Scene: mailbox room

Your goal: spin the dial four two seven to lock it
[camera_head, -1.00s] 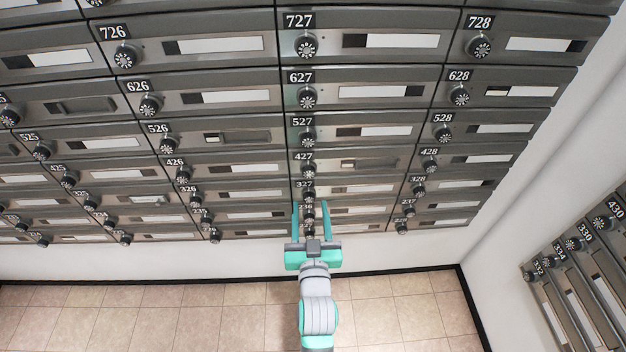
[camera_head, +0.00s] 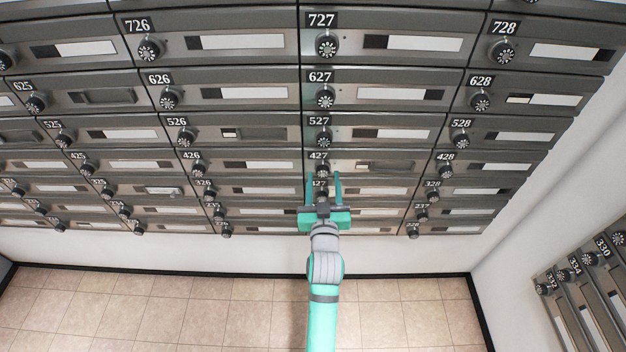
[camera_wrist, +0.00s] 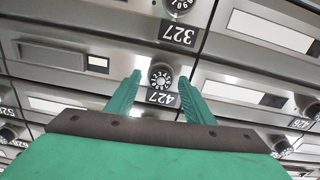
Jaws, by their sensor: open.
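The dial of box 427 (camera_head: 322,170) is a round dark knob with a silver, marked face, just below the 427 plate (camera_head: 319,156). In the wrist view, which is upside down, the 427 dial (camera_wrist: 160,76) shows between the fingertips, with its 427 plate (camera_wrist: 162,97) nearer the palm. My gripper (camera_head: 323,178) is open, its two teal fingers on either side of the dial's line and pointing at the boxes. I cannot tell whether the fingers touch the dial; it looks free between them. The 327 dial is partly hidden by my gripper in the head view.
The 527 dial (camera_head: 323,138) sits above, and the 426 dial (camera_head: 199,170) and 428 dial (camera_head: 445,171) to the sides. In the wrist view the 327 dial (camera_wrist: 180,6) is close by. Tiled floor (camera_head: 160,305) is clear. More mailboxes (camera_head: 590,300) stand at the right wall.

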